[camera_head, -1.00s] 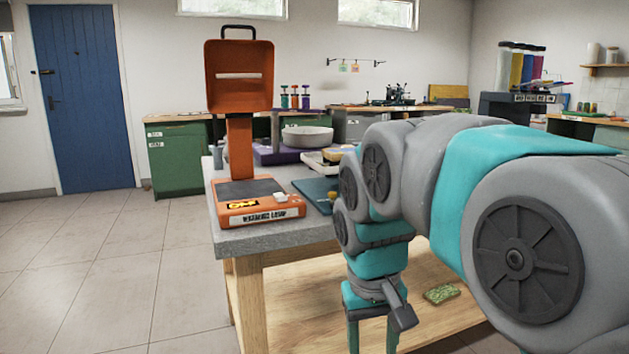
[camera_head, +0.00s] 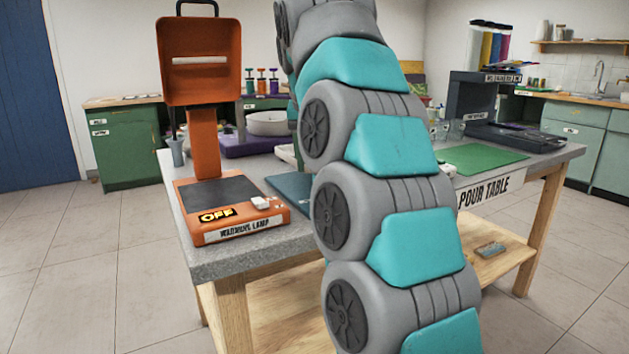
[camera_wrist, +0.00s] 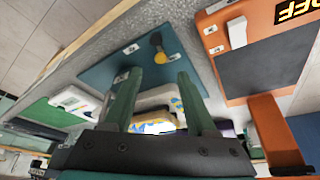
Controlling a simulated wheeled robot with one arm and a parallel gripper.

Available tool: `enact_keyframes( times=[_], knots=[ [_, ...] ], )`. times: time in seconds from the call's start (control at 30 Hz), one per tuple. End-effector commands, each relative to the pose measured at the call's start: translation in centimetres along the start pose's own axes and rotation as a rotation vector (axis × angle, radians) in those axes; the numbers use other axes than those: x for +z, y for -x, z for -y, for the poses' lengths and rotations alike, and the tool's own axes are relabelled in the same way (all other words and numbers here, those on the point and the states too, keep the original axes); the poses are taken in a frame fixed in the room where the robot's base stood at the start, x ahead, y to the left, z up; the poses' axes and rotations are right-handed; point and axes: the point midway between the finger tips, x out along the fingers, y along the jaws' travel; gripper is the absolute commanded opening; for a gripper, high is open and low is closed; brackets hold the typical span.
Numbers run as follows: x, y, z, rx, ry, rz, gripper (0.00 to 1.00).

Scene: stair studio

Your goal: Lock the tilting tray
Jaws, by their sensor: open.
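My gripper (camera_wrist: 157,88) is open and empty in the wrist view, its two dark green fingers apart. A dark teal board (camera_wrist: 103,72) lies on the bench past the fingertips. It carries a small yellow-and-black knob (camera_wrist: 158,44) with small white labels near it, too small to read. A cream tray-like piece (camera_wrist: 158,100) with blue and yellow patterning shows between and behind the fingers, partly hidden. I cannot tell whether it is tilted or locked. In the head view only an edge of the teal board (camera_head: 288,187) shows. My arm hides the rest, and my gripper is out of sight.
An orange warming lamp (camera_head: 242,229) marked OFF stands at the bench's left end, its tall head upright. It lies at upper right in the wrist view (camera_wrist: 228,85). A green mat (camera_head: 481,158) lies right of my arm, near the POUR TABLE sign (camera_head: 484,190). Open floor lies left.

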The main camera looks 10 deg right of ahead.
Motion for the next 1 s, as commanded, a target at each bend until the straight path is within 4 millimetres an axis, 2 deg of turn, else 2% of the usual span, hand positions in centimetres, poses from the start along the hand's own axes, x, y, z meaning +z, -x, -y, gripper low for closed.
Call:
enact_keyframes(
  times=[0.27, 0.73, 1.0],
  knots=[
    [-0.3, -0.8, 0.1, -0.001, -0.012, -0.002, 0.57],
    [-0.2, -6.3, 0.1, -0.001, -0.010, 0.000, 0.57],
    [-0.3, -7.6, 0.1, -0.002, -0.012, -0.003, 0.57]
  ],
)
